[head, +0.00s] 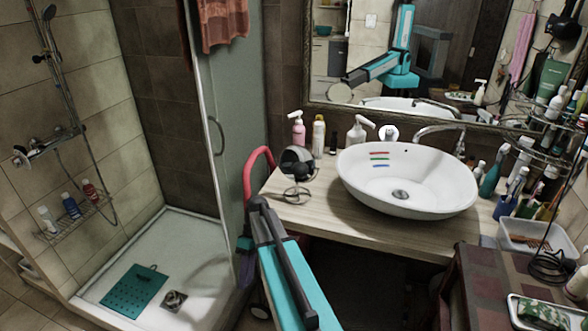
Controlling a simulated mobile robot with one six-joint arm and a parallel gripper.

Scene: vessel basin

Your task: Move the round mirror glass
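What looks like the round mirror glass (294,156) stands on the left end of the wooden counter, behind a thin wire ring base (297,195). It is a small grey disc, and a dark shape partly covers its lower right. I cannot tell how the disc is fixed to the base. A pale disc, probably its reflection, shows low in the wall mirror (450,60). My teal and dark arm reaches up from the bottom middle, in front of the counter's left end. My gripper cannot be made out, and no contact with the disc is visible.
A white vessel basin (405,185) fills the middle of the counter (345,222). Several bottles stand behind the disc, including a pink pump bottle (298,130). A red curved tube (256,168) stands at the counter's left. A glass shower door (230,130) is farther left. The right side is crowded.

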